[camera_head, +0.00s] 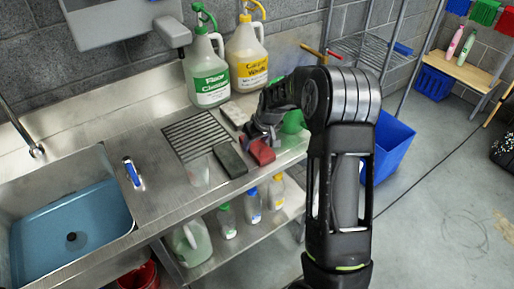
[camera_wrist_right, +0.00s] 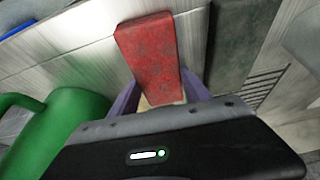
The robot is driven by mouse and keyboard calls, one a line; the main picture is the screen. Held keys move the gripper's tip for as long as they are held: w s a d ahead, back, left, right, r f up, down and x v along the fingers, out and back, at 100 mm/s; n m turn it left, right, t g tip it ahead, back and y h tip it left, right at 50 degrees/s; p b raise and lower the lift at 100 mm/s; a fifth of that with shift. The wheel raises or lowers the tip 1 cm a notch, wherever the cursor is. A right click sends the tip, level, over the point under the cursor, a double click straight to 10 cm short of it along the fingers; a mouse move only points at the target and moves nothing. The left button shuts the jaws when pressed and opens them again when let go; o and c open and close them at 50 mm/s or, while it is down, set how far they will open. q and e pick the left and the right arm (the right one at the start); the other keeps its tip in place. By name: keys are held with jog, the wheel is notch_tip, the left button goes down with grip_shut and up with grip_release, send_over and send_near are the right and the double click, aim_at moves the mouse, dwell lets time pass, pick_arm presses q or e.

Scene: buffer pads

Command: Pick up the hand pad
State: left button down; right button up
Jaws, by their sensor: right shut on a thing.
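Three pads show on the steel counter in the head view: a red pad (camera_head: 262,153), a dark grey-green pad (camera_head: 230,160) and a pale pad (camera_head: 234,114). Which one is the hand pad, I cannot tell for sure. My right gripper (camera_head: 260,138) is shut on the red pad, at its end nearest the gripper. In the right wrist view the red pad (camera_wrist_right: 149,55) is between the two purple fingers (camera_wrist_right: 160,93), and the dark pad (camera_wrist_right: 235,40) lies beside it. The contact below the red pad is hidden. My left gripper is not in view.
A green jug (camera_head: 206,75) and a yellow-labelled jug (camera_head: 247,55) stand behind the pads. A green container (camera_head: 294,121) is close to the gripper. A drain grate (camera_head: 200,135) and a sink (camera_head: 70,230) lie left. Several bottles stand on the lower shelf.

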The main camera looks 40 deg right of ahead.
aim_at(256, 144)
jog(key=shift+c, duration=0.2)
notch_tip(256, 144, up, 10)
jog(key=b, duration=0.1)
jog(key=shift+b, duration=0.3)
dwell(1.4)
